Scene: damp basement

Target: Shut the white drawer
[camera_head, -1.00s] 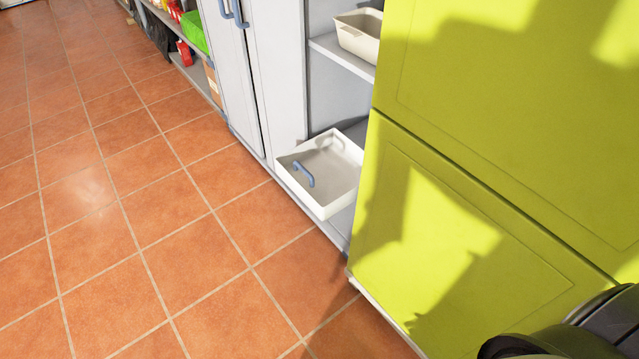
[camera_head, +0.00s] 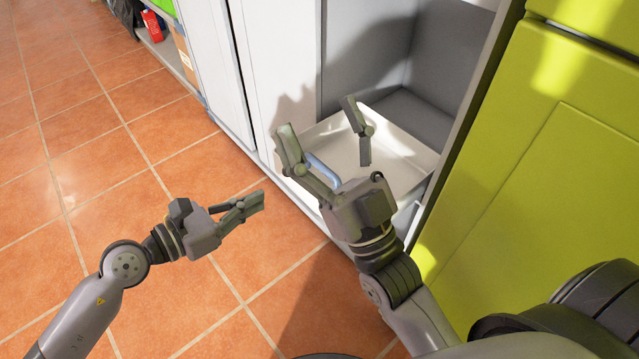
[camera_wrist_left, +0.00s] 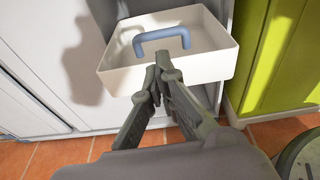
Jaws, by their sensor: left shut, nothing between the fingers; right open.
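The white drawer (camera_head: 408,152) is a shallow open tray, pulled out from the low part of the grey cabinet. It looks empty, and its blue handle (camera_head: 322,168) is partly hidden by my right gripper. My right gripper (camera_head: 316,116) is open, its fingers spread over the handle side of the drawer; I cannot tell whether it touches. My left gripper (camera_head: 258,201) is shut and empty, left of the drawer above the floor. In the left wrist view its closed fingertips (camera_wrist_left: 155,80) point at the drawer front (camera_wrist_left: 205,68), below the handle (camera_wrist_left: 162,40).
A yellow-green cabinet (camera_head: 540,160) stands close on the right of the drawer. A grey cabinet door (camera_head: 270,75) is on its left. A shelf with a red item (camera_head: 152,25) and a box is further back. The tiled floor (camera_head: 100,150) at left is clear.

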